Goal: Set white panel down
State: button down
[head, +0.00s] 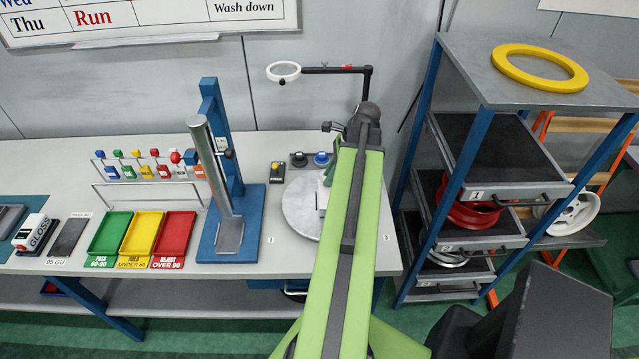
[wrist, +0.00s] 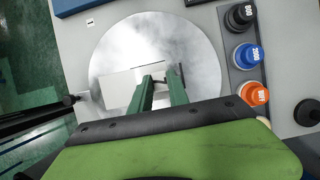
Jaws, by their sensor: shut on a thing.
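The white panel (wrist: 118,90) shows in the wrist view as a pale rectangle, partly hidden behind my fingers. My gripper (wrist: 161,77) is shut on it, with the two green fingers close together at its right part. The panel is over the round grey metal plate (wrist: 130,38); I cannot tell whether it touches the plate. In the head view the plate (head: 297,207) lies on the bench, and my arm covers its right part. Only a small pale strip of the panel (head: 322,198) shows there beside my arm.
Black, blue (wrist: 248,54) and orange (wrist: 254,94) knobs stand right of the plate in the wrist view. In the head view a blue press stand (head: 250,205) and green, yellow and red trays (head: 143,237) are to the left. A shelf rack (head: 475,130) stands right.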

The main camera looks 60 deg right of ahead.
jog(key=shift+w+d+f+b, duration=0.3)
jog(key=shift+w+d+f, duration=0.4)
jog(key=shift+d, duration=0.2)
jog(key=shift+s, duration=0.15)
jog(key=shift+s+f, duration=0.1)
jog(key=shift+f, duration=0.05)
notch_tip(320, 180, down, 4)
jog(key=b, duration=0.4)
jog(key=shift+w+a+r, duration=0.15)
jog(key=shift+w+r, duration=0.05)
jog(key=shift+r, duration=0.05)
jog(key=shift+f, duration=0.2)
jog(key=c, duration=1.3)
grip_release()
jog(key=shift+o, duration=0.2)
